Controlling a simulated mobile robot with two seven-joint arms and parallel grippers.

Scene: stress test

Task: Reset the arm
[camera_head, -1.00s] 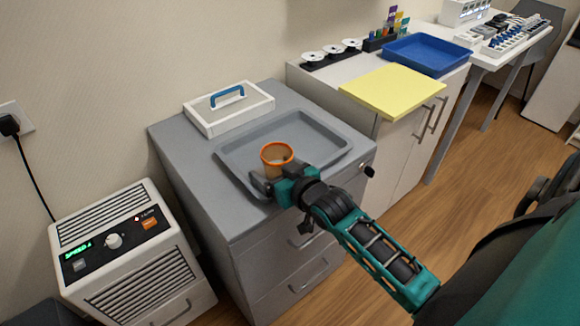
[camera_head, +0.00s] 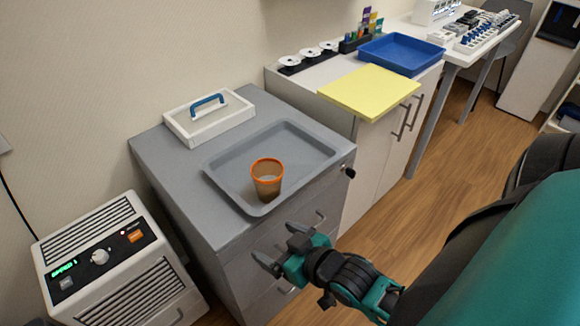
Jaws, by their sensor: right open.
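My right gripper (camera_head: 282,248) is open and empty. It hangs in front of the grey drawer cabinet, below and apart from the orange cup. The cup (camera_head: 267,181), orange-rimmed and see-through, stands upright in the grey tray (camera_head: 312,146) near its front edge. My teal and black right arm comes in from the lower right. My left gripper is not in view.
The grey cabinet (camera_head: 160,160) bears the tray and a white frame with a blue handle (camera_head: 209,115). A white appliance (camera_head: 112,262) stands at left. At right are a yellow board (camera_head: 368,92) over the cabinet edge and a blue tray (camera_head: 400,54). Wooden floor is clear beyond.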

